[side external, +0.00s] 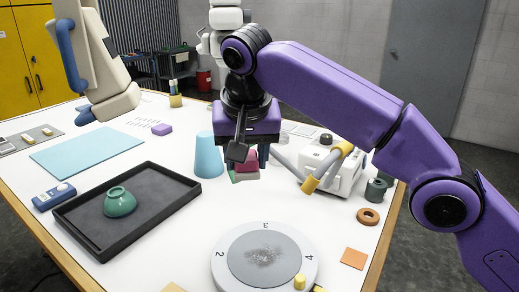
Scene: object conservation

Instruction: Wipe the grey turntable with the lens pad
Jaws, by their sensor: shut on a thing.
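The grey turntable (232,254) lies at the front centre of the table, with a pale numbered rim around it. A dark speckled smudge marks the middle of its top. A yellow knob (299,282) stands on the rim at the lower right. My gripper (250,154) points down behind the turntable, well away from it. It is shut on a pink and green block (247,175), which looks like the lens pad; the fingers partly hide it. I cannot tell whether the pad touches the table.
A light blue cup (207,158) stands just left of my gripper. A black tray (150,223) with a green bowl (119,202) lies left of the turntable. A white machine (338,180) with yellow-ended arms stands to the right. A brown ring (368,217) and an orange square (353,258) lie near the right edge.

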